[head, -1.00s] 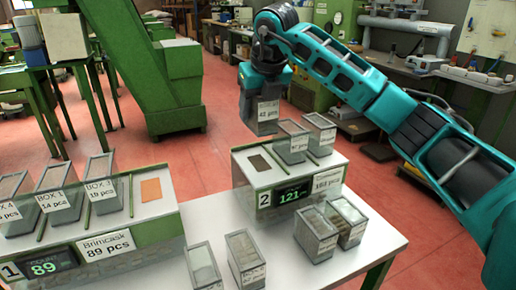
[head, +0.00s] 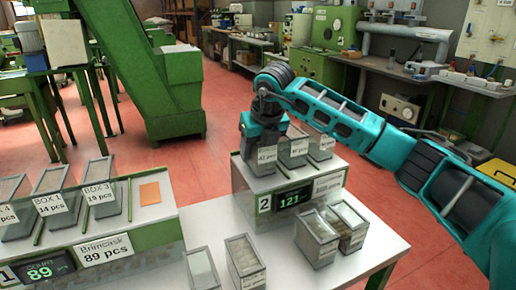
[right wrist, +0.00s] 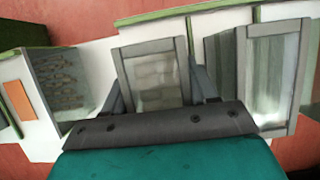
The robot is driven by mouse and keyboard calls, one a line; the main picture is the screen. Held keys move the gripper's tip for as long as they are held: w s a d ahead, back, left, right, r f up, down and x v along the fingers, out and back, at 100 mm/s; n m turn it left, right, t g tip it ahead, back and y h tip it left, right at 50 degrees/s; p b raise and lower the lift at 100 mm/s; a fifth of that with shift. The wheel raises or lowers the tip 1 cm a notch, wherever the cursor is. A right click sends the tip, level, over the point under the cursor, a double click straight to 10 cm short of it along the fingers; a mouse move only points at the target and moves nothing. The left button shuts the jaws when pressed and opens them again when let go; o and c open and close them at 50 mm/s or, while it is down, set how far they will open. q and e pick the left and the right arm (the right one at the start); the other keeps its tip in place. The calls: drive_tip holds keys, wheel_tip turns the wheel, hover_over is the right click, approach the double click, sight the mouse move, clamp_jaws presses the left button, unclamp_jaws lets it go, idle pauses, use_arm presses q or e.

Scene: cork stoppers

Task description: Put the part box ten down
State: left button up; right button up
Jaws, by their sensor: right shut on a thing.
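My right gripper (head: 263,128) is shut on a grey-framed, clear-sided box (head: 259,159) with a white label that seems to read 42 pcs. I cannot read a box number. The held box is upright over the left part of station 2's white top (head: 285,179), left of two other boxes there. I cannot tell whether its base touches the top. In the right wrist view, the held box (right wrist: 155,78) is between my fingers. My left gripper is not in view.
Two boxes, the nearer one (head: 292,150), stand on station 2, right of the held box. Several boxes (head: 318,240) stand on the white table (head: 368,262) in front. Station 1 (head: 105,250) at left reads 89 and carries several boxes. Station 2's display (head: 293,198) reads 121.

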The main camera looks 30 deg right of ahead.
drive_tip(key=o, duration=1.1)
drive_tip(key=shift+f, duration=0.15)
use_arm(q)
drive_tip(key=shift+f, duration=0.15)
use_arm(e)
drive_tip(key=shift+r, duration=0.35)
drive_tip(key=p+v, duration=0.1)
drive_tip(key=v, duration=1)
drive_tip(key=shift+s+r, duration=0.15)
drive_tip(key=shift+r, duration=0.2)
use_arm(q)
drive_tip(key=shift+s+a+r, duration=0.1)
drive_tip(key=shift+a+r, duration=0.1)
